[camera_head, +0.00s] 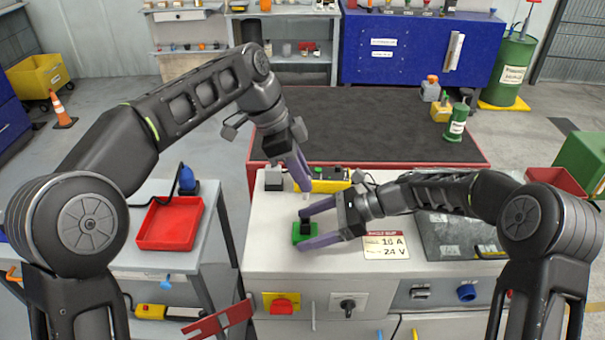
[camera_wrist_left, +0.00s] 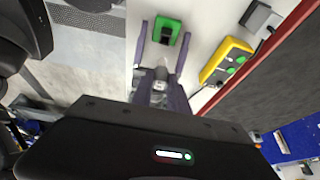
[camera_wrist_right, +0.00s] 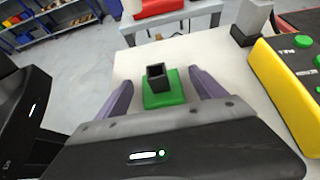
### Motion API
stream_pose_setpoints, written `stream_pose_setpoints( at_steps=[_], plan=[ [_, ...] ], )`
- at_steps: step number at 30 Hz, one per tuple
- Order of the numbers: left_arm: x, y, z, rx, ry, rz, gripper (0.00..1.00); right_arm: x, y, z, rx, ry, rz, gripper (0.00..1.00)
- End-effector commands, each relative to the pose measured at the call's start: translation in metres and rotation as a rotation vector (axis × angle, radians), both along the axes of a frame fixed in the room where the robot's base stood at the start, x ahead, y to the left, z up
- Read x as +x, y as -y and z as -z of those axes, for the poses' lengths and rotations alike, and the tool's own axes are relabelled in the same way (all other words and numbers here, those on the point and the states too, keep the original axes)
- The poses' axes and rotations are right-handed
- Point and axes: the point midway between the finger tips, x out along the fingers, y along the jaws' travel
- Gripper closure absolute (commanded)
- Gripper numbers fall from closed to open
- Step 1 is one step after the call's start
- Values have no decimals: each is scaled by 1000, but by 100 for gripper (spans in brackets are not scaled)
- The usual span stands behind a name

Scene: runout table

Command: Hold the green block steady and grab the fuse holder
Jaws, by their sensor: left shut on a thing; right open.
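The green block (camera_head: 297,237) lies on the white bench top with the black, open-topped fuse holder (camera_head: 306,226) standing on it. Both show in the right wrist view, the block (camera_wrist_right: 160,100) below the holder (camera_wrist_right: 156,76). My right gripper (camera_head: 303,227) is open, its purple fingers on either side of the block. I cannot tell whether they touch it. My left gripper (camera_head: 300,184) points down behind and above the block, its fingers close together. In the left wrist view it is shut on a small pale piece (camera_wrist_left: 160,75), partly hidden.
A yellow box with green buttons (camera_head: 328,180) and a grey block (camera_head: 273,179) stand behind the green block. A label card (camera_head: 386,246) lies to the right. A red tray (camera_head: 170,223) is on the left side table. A dark-topped table (camera_head: 365,125) stands beyond the bench.

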Motion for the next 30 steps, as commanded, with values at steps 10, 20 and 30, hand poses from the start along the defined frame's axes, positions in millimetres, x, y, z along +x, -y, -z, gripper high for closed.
stream_pose_setpoints(
  at_steps=[10, 20, 30],
  plan=[
    [0, 0, 0, 0, 0, 0, 100, 1, 18, -10, -1, 2, 2, 20],
    [0, 0, 0, 0, 0, 0, 100, 1, 75, -41, -1, 2, 4, 20],
    [0, 0, 0, 0, 0, 0, 100, 0, 106, -57, 0, -1, 0, 20]
  ],
)
